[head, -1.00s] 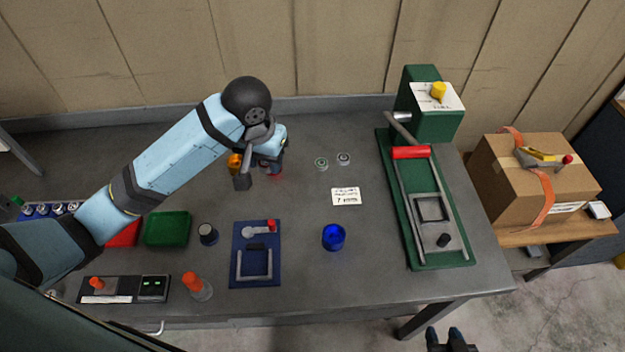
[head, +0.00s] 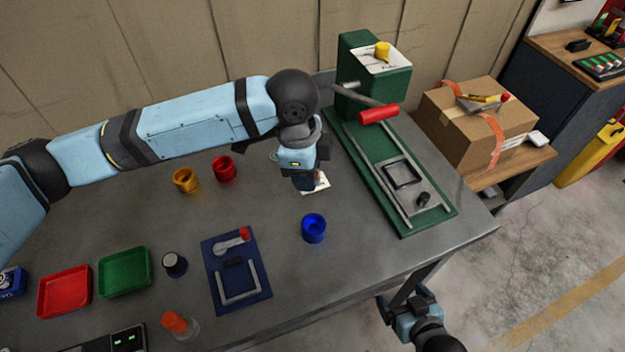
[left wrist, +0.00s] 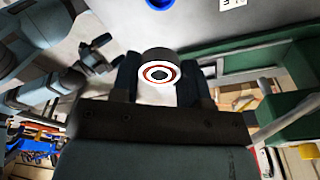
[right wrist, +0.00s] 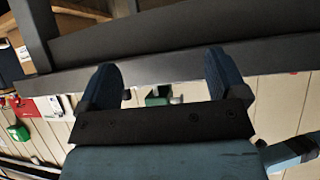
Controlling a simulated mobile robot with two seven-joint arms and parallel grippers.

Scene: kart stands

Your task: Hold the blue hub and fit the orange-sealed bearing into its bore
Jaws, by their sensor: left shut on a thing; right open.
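The blue hub (head: 313,229) stands upright on the grey table with its bore facing up. Its edge also shows at the top of the left wrist view (left wrist: 160,3). My left gripper (head: 306,182) is above the table, behind the hub in the head view. It is shut on the bearing (left wrist: 158,75), a short dark cylinder whose end face shows a white ring and an orange-red ring. In the head view the bearing is hard to make out. My right gripper (head: 405,300) is open and empty, off the table's front right edge; its spread fingers show in the right wrist view (right wrist: 163,85).
A green press (head: 435,212) stands to the right of the hub. A white card (head: 318,185) lies partly under my left gripper. Yellow (head: 186,179) and red (head: 223,168) hubs stand at back left. A blue fixture (head: 262,297) lies front left of the blue hub. Table around the hub is clear.

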